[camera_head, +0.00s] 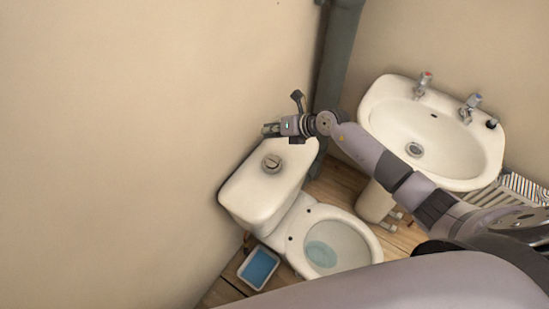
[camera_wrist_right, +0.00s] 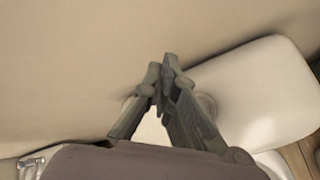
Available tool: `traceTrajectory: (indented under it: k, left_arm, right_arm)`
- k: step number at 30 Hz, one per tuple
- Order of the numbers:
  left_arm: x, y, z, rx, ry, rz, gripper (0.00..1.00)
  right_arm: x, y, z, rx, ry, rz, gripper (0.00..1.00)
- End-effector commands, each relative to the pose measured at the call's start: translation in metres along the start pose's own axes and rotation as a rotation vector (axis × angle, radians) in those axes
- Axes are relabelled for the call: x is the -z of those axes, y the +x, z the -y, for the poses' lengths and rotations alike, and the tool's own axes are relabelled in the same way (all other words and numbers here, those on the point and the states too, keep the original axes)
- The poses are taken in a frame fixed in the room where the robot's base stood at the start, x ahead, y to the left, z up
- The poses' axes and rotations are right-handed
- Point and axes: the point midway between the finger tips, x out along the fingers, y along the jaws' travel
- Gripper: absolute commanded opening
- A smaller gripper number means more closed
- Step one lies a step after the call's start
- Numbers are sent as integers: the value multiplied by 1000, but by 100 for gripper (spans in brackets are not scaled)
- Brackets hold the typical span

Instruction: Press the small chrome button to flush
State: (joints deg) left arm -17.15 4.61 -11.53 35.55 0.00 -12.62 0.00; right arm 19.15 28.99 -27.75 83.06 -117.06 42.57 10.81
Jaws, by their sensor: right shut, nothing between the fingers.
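The small round chrome button (camera_head: 271,164) sits on top of the white toilet cistern (camera_head: 250,200) in the head view. My right gripper (camera_head: 267,130) is shut and empty, above the far end of the cistern lid and beyond the button in the picture. In the right wrist view my right gripper (camera_wrist_right: 164,66) has its fingertips together. The button (camera_wrist_right: 207,104) shows partly there, mostly hidden behind the fingers. The cistern lid (camera_wrist_right: 262,88) lies beneath them. Contact between fingers and button is not visible. My left gripper is not in view.
The toilet bowl (camera_head: 338,243) stands in front of the cistern, with a blue tray (camera_head: 258,268) on the floor beside it. A white basin (camera_head: 440,135) with taps is at the right. A grey pipe (camera_head: 336,60) runs down the corner. The left wall is bare.

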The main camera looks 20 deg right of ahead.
Motion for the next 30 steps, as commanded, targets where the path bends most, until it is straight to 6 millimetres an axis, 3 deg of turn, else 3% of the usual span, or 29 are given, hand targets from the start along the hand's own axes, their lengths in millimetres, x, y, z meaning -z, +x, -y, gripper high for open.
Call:
traceTrajectory:
  k: [1,5,19,30]
  left_arm:
    - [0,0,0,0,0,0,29]
    - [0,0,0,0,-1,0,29]
    - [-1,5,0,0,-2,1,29]
    - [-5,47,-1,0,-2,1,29]
  right_arm:
    - [1,-1,11,39,-21,-28,0]
    - [5,-2,27,93,-47,-68,0]
    - [8,1,30,95,-49,-71,0]
    - [30,27,56,94,-49,-70,0]
